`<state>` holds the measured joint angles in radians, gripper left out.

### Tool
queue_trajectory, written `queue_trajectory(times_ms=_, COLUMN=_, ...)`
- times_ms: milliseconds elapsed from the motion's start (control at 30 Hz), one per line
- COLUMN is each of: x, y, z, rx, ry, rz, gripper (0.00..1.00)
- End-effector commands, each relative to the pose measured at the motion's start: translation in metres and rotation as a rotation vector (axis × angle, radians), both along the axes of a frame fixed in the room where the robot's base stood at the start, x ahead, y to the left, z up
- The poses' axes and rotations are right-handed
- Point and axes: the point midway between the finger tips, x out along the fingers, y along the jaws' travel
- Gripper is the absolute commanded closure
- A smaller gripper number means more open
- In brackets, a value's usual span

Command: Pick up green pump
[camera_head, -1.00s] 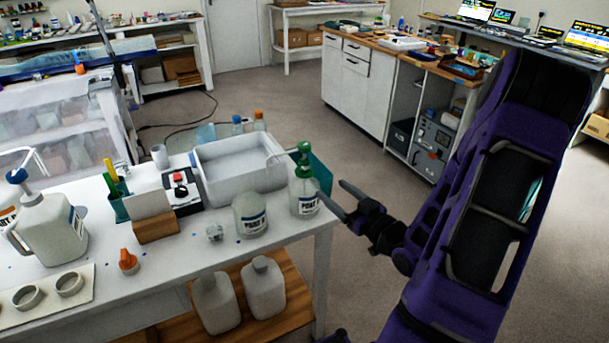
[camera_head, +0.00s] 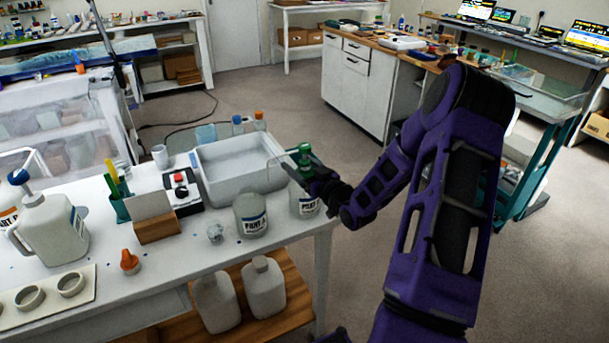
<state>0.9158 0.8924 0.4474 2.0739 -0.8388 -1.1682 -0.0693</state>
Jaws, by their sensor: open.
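The green pump (camera_head: 304,155) stands on top of a clear bottle (camera_head: 304,203) with a label, at the right end of the white table. My gripper (camera_head: 298,172) is at the pump's height, coming in from the right. Its fingers are open and seem to reach either side of the pump's neck. The lower part of the pump and the upper part of the bottle are partly hidden by the fingers. I cannot tell whether the fingers touch the pump.
A labelled jar (camera_head: 250,214) stands just left of the bottle. A white tub (camera_head: 238,163) is behind them. A red-button box (camera_head: 182,191), a white jug with a blue pump (camera_head: 48,228) and an orange cap (camera_head: 130,262) are farther left on the table (camera_head: 185,262).

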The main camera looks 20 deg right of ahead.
Motion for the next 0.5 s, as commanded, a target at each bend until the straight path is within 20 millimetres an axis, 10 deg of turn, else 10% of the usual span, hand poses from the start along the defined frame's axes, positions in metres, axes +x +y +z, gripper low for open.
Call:
queue_trajectory(times_ms=300, x=0.0073, y=0.0015, z=-0.0002, rx=0.001, ry=0.001, rz=0.000, gripper=0.26)
queue_trajectory(times_ms=500, x=0.0072, y=0.0014, z=-0.0001, rx=0.001, ry=0.001, rz=0.000, gripper=0.61)
